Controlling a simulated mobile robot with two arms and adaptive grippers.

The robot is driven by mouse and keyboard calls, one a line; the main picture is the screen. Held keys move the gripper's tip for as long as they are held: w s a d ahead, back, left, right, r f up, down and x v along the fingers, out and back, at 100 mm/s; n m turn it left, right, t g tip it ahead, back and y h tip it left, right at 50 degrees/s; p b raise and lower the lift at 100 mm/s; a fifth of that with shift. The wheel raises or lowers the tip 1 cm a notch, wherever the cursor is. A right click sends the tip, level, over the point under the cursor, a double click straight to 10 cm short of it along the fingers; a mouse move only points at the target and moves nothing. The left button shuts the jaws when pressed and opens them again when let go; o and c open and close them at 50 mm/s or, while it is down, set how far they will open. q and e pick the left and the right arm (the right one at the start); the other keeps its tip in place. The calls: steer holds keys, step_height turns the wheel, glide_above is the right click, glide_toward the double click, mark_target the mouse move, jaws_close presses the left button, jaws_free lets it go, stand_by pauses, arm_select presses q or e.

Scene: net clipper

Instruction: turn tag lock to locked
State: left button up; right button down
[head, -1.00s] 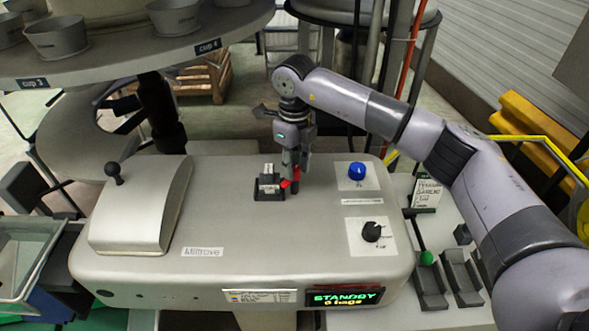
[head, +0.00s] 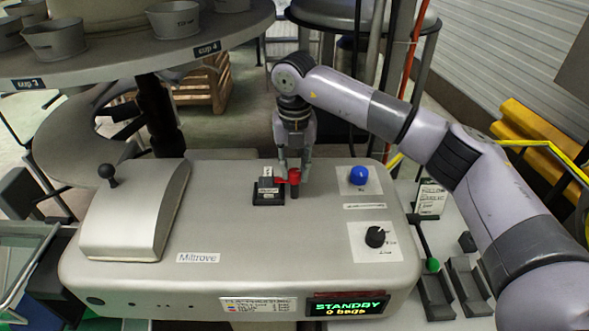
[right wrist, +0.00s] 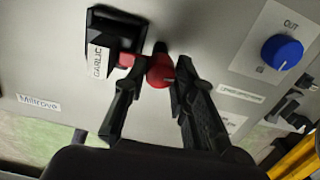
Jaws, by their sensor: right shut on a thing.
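The tag lock has a red lever with a round red hub (head: 294,175), which also shows in the right wrist view (right wrist: 160,71). It sits on a short post on top of the grey Miltrove machine (head: 225,235). Its red arm points left to the black tag holder (head: 268,191), which holds a white tag reading GARLIC in the right wrist view (right wrist: 97,60). My right gripper (head: 293,172) comes down from above, and its fingers (right wrist: 152,85) are shut on the red lever, one on each side of the hub. My left gripper is not in view.
A blue knob (head: 359,175) and a black knob (head: 375,237) are on the machine's right side. A lidded part with a black-knobbed lever (head: 107,172) is at left. The display (head: 347,306) reads STANDBY, 0 bags. A round table with cups (head: 130,58) stands behind.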

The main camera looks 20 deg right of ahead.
mark_target(295, 171)
steer(key=shift+r+m, duration=0.1)
steer(key=shift+m, duration=0.3)
steer(key=c, duration=1.3)
jaws_free()
step_height(295, 171, up, 12)
steer(key=shift+f, duration=0.1)
